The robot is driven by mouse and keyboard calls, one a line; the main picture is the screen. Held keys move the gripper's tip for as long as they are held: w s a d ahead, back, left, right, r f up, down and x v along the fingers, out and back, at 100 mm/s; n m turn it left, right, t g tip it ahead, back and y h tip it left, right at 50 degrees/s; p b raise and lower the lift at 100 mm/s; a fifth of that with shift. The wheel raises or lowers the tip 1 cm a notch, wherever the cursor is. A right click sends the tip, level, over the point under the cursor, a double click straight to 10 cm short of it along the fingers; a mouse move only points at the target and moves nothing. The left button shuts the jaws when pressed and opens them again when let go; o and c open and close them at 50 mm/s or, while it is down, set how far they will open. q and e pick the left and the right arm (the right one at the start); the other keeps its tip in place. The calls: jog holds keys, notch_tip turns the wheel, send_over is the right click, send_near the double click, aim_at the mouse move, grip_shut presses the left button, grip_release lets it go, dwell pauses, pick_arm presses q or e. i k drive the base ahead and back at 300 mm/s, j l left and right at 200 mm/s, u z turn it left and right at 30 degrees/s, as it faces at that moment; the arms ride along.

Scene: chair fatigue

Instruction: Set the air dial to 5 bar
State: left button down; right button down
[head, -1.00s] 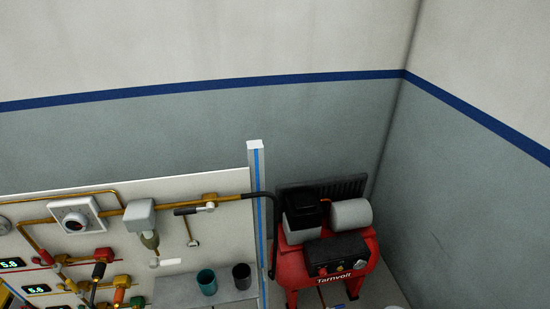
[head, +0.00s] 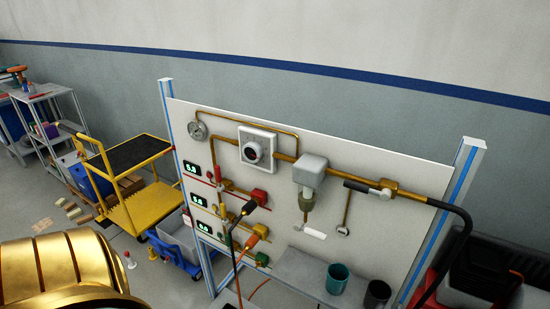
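The air dial (head: 254,149) is a white square plate with a round dark-and-white knob at its centre, on the upper left of the white panel (head: 400,175). Its scale is too small to read. A round gauge (head: 197,130) sits to its left on the brass pipe. Several small displays with green digits, one of them here (head: 193,169), run down the panel's left side; their digits are hard to read. A gold rounded part of my own body fills the lower left corner. Neither gripper shows.
A shelf (head: 300,276) below the panel holds a teal cup (head: 337,278) and a dark cup (head: 376,295). A black hose (head: 462,225) curves down at the right to red-and-black equipment. A yellow cart (head: 140,205) and a blue dolly (head: 180,255) stand left of the panel, with small items on the floor.

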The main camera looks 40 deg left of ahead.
aim_at(252, 151)
jog(key=u, duration=1.5)
